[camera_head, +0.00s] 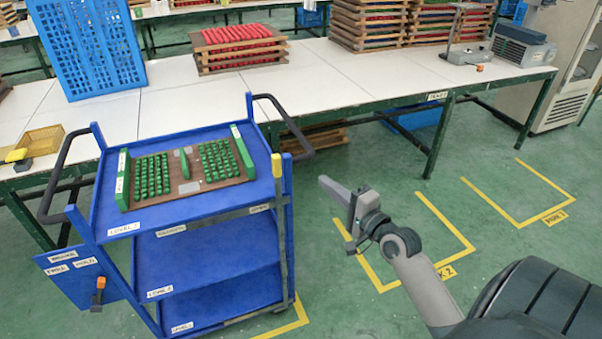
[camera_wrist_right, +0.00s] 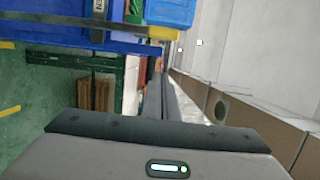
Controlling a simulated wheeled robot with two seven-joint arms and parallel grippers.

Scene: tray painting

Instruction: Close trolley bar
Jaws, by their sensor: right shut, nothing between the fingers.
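The blue trolley (camera_head: 255,115) stands left of centre with three shelves. A grey bar (camera_head: 283,225) with a yellow end (camera_head: 287,168) stands upright at its right front corner, and a grey strip runs along the front of the top shelf. In the wrist view a yellow end piece (camera_wrist_right: 162,33) shows at the top beside the blue trolley (camera_wrist_right: 60,32). My right gripper (camera_head: 324,182) is shut and empty, to the right of the trolley and apart from the bar. Its fingers (camera_wrist_right: 163,85) also show in the wrist view. My left gripper is out of view.
A brown tray (camera_head: 176,160) with green pieces lies on the top shelf. The white table (camera_head: 340,75) runs behind with stacked trays and a blue crate (camera_head: 87,45). Yellow-marked floor spaces at right look clear. A black handle (camera_head: 295,135) juts from the trolley.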

